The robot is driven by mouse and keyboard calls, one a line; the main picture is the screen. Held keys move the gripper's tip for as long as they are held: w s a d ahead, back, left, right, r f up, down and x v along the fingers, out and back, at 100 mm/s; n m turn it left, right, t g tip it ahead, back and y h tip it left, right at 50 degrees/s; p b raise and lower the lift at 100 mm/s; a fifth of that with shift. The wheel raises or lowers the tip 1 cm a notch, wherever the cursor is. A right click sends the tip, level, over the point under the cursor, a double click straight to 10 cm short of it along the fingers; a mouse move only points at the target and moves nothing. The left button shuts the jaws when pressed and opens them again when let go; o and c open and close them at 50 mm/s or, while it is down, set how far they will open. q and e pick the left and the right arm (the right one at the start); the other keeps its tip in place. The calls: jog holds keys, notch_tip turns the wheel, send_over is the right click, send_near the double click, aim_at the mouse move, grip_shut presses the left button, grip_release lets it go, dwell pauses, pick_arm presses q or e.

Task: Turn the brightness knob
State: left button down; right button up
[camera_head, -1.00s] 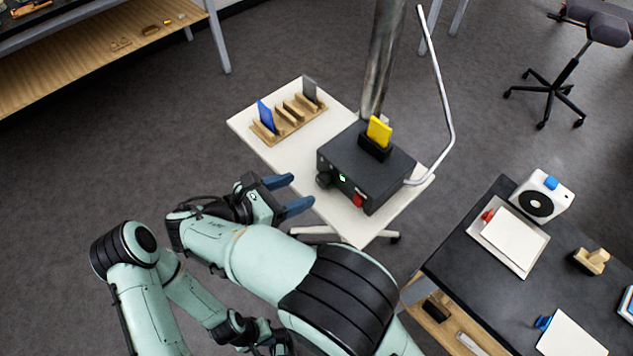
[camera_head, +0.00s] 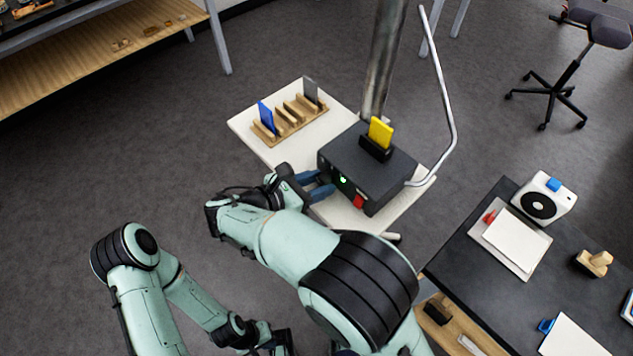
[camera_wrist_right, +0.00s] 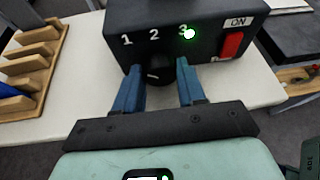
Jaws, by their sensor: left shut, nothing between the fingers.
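The dark box (camera_head: 365,165) stands on the white table and carries a red switch (camera_head: 358,201) and a green light (camera_head: 343,180). In the right wrist view, the box's black brightness knob (camera_wrist_right: 158,74) sits below the numbers 1, 2 and 3, with a white mark on its face. The green light (camera_wrist_right: 189,34) glows beside the 3. My right gripper (camera_wrist_right: 160,80) has one blue finger on each side of the knob; whether they touch it is unclear. In the head view this gripper (camera_head: 325,185) hides the knob. My left gripper (camera_head: 280,346) hangs low, shut and empty, away from the box.
A wooden rack (camera_head: 288,121) with blue and grey cards stands on the white table (camera_head: 245,118). A yellow card (camera_head: 380,131) stands in the box top. A bent metal rod (camera_head: 448,110) rises beside the box. A dark desk (camera_head: 480,260) is at the right.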

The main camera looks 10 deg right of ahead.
jog(key=shift+s+d+m+t+y, duration=0.1)
jog(key=shift+m+t+y, duration=0.4)
jog(key=shift+m, duration=0.4)
jog(key=shift+s+m+t+y+b, duration=0.1)
jog(key=shift+m+t+y+b, duration=0.2)
jog(key=shift+m+t+b, duration=0.55)
jog(key=shift+g, duration=0.25)
jog(key=o, duration=1.1)
jog(key=shift+c, duration=0.2)
